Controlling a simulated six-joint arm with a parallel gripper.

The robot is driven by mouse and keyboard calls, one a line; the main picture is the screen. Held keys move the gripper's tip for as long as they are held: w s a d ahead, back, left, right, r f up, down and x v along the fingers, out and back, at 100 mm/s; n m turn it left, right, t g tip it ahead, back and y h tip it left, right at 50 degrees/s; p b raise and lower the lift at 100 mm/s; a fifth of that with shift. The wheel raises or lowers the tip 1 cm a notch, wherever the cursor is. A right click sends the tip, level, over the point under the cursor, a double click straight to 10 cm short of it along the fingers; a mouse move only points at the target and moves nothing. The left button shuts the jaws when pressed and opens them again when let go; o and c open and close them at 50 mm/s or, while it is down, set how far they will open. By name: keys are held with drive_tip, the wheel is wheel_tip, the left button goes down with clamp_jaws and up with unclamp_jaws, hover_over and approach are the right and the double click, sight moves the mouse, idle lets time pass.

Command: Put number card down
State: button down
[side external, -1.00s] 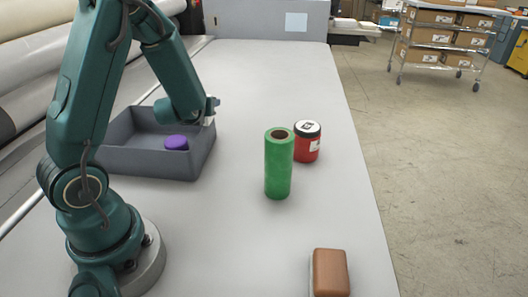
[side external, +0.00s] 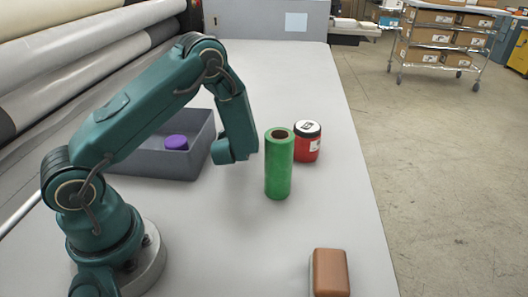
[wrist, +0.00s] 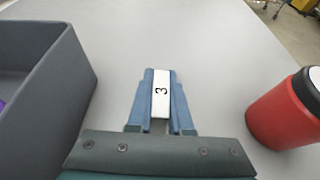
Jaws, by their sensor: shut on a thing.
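In the wrist view, my gripper (wrist: 160,75) is shut on a white number card (wrist: 161,104) marked with a dark "3". The card lies lengthwise between the two blue fingers, with bare grey table beyond it. In the side external view, my wrist hangs between the grey bin and the green roll. The fingers and card are hidden there, so I cannot tell their height above the table.
The grey bin (side external: 160,165) holds a purple object (side external: 176,143). A green roll (side external: 279,170) stands upright near a red jar (side external: 307,145) with a black lid. A brown block (side external: 330,272) lies at the front. The table (side external: 240,235) is clear in front of the bin.

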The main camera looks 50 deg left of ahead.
drive_tip(key=shift+f, duration=0.15)
drive_tip(key=c, duration=1.2)
unclamp_jaws()
drive_tip(key=shift+f, duration=0.1)
drive_tip(key=shift+c, duration=0.2)
drive_tip(key=o, duration=0.4)
drive_tip(key=shift+d+r, duration=0.1)
drive_tip(key=shift+r, duration=0.15)
drive_tip(key=v, duration=1)
drive_tip(key=shift+s+d, duration=0.1)
drive_tip(key=shift+d, duration=0.05)
drive_tip(key=shift+v, duration=0.75)
